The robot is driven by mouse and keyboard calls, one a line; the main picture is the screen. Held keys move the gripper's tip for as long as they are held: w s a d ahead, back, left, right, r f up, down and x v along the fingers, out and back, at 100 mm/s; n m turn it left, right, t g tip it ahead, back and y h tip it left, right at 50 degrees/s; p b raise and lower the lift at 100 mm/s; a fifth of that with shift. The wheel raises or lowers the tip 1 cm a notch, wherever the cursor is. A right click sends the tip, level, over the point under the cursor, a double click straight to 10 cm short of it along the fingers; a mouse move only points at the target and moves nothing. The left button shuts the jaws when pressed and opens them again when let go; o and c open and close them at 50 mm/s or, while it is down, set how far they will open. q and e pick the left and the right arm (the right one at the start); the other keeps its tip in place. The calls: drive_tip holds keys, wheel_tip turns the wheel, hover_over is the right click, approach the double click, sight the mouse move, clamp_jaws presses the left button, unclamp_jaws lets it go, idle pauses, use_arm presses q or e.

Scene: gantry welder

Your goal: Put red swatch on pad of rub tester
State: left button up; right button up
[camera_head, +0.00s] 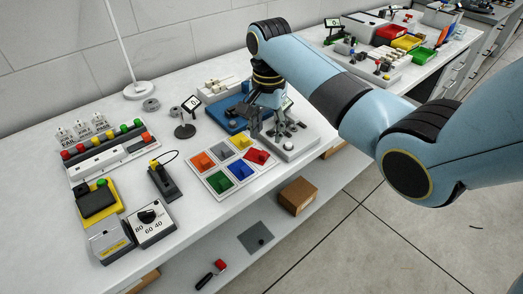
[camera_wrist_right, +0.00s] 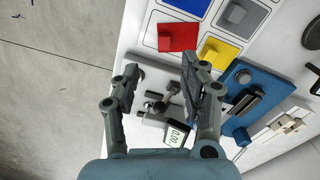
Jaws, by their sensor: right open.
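The red swatch (camera_head: 257,157) lies on a white swatch card (camera_head: 213,190), turned askew in its cell at the right. It has a small raised block on top and also shows in the right wrist view (camera_wrist_right: 182,37). My right gripper (camera_head: 263,132) is open and empty, just beyond the red swatch and above the bench. In the wrist view its spread fingers (camera_wrist_right: 160,72) point toward the swatch, apart from it. A blue device (camera_head: 226,113) and a pale device with a lever (camera_head: 292,143) stand by the gripper; I cannot tell which is the rub tester. My left gripper is out of view.
Orange, grey, yellow, green and blue swatches share the card. A small stand with a display (camera_head: 186,123) and a black tool on a stand (camera_head: 163,182) are left of it. A dial box (camera_head: 152,222) is at the front left. The bench's front edge is close to the card.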

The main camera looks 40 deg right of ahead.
sight(264, 153)
drive_tip(key=f, duration=0.4)
drive_tip(key=a+f, duration=0.1)
drive_tip(key=f, duration=0.2)
drive_tip(key=shift+w, duration=0.1)
drive_tip(key=shift+c, duration=0.4)
drive_tip(key=shift+r, duration=0.1)
clamp_jaws()
